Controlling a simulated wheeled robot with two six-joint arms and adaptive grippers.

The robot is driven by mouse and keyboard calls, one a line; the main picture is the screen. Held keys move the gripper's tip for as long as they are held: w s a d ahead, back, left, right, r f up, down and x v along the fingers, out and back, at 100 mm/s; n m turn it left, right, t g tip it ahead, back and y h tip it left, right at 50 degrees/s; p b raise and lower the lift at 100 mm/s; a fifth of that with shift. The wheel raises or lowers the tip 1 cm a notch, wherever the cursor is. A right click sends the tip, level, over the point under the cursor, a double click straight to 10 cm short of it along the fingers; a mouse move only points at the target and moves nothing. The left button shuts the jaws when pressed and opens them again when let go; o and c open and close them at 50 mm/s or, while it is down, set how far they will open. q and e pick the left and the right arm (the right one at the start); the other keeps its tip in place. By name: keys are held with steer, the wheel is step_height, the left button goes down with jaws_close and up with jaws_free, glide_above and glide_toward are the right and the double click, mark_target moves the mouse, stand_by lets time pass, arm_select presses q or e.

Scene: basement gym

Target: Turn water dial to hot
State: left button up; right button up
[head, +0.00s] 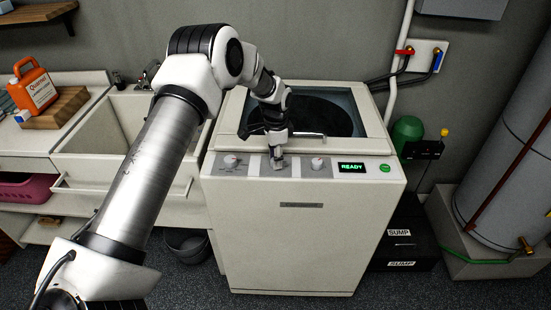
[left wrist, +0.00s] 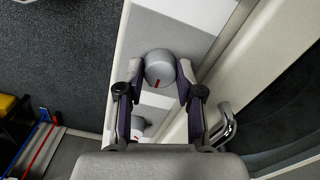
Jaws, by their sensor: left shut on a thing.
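The white washing machine (head: 302,240) has a grey control panel with three dials along its front edge. My left gripper (head: 278,162) reaches down over the panel and is shut on the middle dial. In the left wrist view the round grey dial (left wrist: 160,66) sits between the fingertips (left wrist: 160,82), its red mark toward the bottom of the picture. The left dial (head: 231,161) and right dial (head: 318,163) have red marks and stand free. Dial labels are too small to read, so I cannot tell which setting the held dial points to. My right gripper is out of view.
The machine's dark lid (head: 325,112) lies behind the panel.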

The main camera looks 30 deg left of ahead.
arm_select(q)
steer(key=shift+s+f+m, duration=0.15)
steer(key=shift+f+m, duration=0.05)
steer(key=shift+m, duration=0.1)
stand_by(0.4)
steer(key=o, duration=1.2)
steer(key=shift+c, duration=0.2)
step_height(320, 180, up, 12)
steer(key=shift+w, duration=0.2)
